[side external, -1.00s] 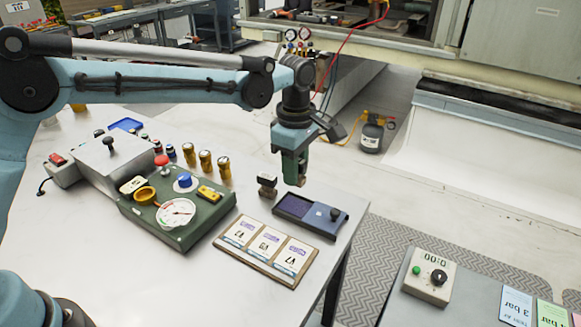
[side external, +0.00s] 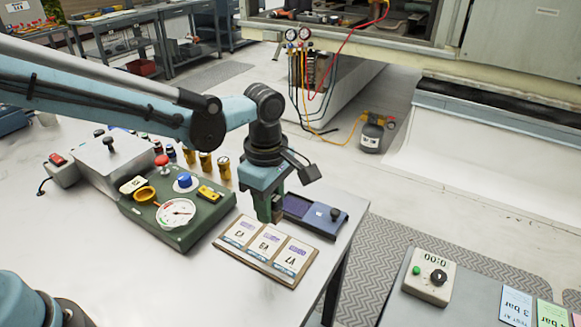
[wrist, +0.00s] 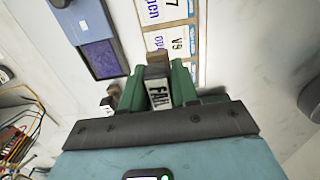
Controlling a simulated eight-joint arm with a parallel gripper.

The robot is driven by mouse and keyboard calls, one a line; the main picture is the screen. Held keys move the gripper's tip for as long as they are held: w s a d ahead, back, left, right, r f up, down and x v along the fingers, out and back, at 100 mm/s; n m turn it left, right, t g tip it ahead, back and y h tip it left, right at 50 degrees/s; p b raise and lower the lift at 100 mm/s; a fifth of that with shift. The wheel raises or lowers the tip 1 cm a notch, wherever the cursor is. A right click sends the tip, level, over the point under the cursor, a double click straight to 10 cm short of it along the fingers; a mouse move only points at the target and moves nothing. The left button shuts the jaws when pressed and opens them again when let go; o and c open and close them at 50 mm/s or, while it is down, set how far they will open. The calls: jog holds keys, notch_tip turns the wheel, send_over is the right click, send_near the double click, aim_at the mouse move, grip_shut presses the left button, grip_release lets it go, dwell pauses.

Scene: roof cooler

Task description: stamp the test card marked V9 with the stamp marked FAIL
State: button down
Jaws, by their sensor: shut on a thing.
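My gripper (wrist: 158,92) is shut on the stamp marked FAIL (wrist: 160,97), whose label shows between the green fingers in the wrist view. In the side view my gripper (side external: 269,214) is just behind the row of cards, and the stamp is hidden by the fingers. The card marked V9 (wrist: 178,43) lies just beyond the stamp in the wrist view. It is the middle card (side external: 266,243) of three on a brown board (side external: 232,249). I cannot tell any gap between stamp and card. The card ending in 7 (wrist: 165,10) lies beside it.
The purple ink pad (side external: 297,206) lies open right behind my gripper; it also shows in the wrist view (wrist: 100,58). A brown block with a pale label (wrist: 111,101) stands near the fingers. A green gauge box (side external: 150,219) stands left of the cards.

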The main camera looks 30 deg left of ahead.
aim_at(272, 237)
jog(key=shift+f, duration=2.45)
jog(key=shift+f, duration=0.5)
jog(key=shift+r, duration=3.55)
jog(key=shift+a, duration=0.1)
jog(key=s+a+r+m, duration=0.2)
jog(key=a+r+m, duration=0.3)
jog(key=a+m, duration=0.3)
jog(key=s+a+r+m, duration=0.3)
jog(key=a+r+m, duration=0.1)
jog(key=a+m, duration=0.4)
jog(key=shift+a+r+m, duration=0.15)
jog(key=shift+r+m, duration=0.25)
jog(key=shift+m, duration=0.6)
